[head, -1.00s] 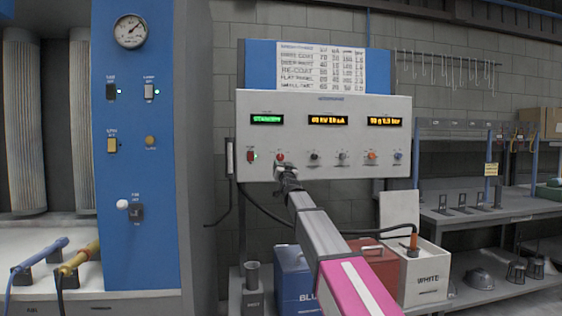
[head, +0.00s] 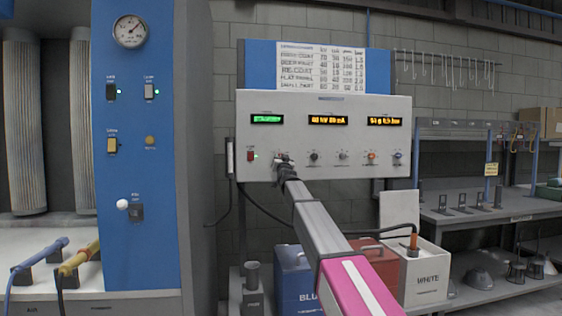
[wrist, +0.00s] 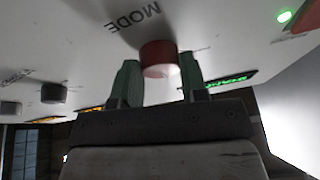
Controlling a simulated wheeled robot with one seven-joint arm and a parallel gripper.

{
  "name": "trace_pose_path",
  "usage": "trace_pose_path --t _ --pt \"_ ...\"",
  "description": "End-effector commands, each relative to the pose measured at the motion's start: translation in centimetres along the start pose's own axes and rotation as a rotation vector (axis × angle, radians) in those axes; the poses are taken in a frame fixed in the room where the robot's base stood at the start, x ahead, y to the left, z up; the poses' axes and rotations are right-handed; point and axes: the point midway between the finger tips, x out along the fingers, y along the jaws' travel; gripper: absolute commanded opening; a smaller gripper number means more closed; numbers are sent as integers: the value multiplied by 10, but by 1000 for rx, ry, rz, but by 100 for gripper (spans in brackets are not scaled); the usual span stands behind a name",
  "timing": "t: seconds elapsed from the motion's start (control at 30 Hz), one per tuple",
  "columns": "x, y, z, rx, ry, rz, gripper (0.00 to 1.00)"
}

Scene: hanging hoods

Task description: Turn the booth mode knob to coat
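The red mode knob (wrist: 159,58) sits on the white control panel (head: 225,130), with the word MODE printed beside it. In the wrist view my gripper (wrist: 158,76) is open, with one green fingertip on each side of the knob. In the head view my gripper (head: 283,162) is at the panel's lower left and covers most of the knob. The knob's pointer and position marks cannot be made out. The green display (head: 267,119) above it is lit, but its text is unreadable.
A red-toned switch (head: 250,156) with a green lamp is left of the mode knob. A dark knob (head: 314,156), a grey knob (head: 343,156), an orange knob (head: 371,156) and a blue knob (head: 398,156) line up to the right. Bins stand below the panel.

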Motion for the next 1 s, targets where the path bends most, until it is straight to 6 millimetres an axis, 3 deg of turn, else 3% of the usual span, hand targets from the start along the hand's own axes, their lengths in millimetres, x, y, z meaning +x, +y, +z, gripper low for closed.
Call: trace_pose_path --t 0.43,1.0 --pt "0 -1 0 49 3 18 17" --pt "0 -3 0 268 17 106 17"
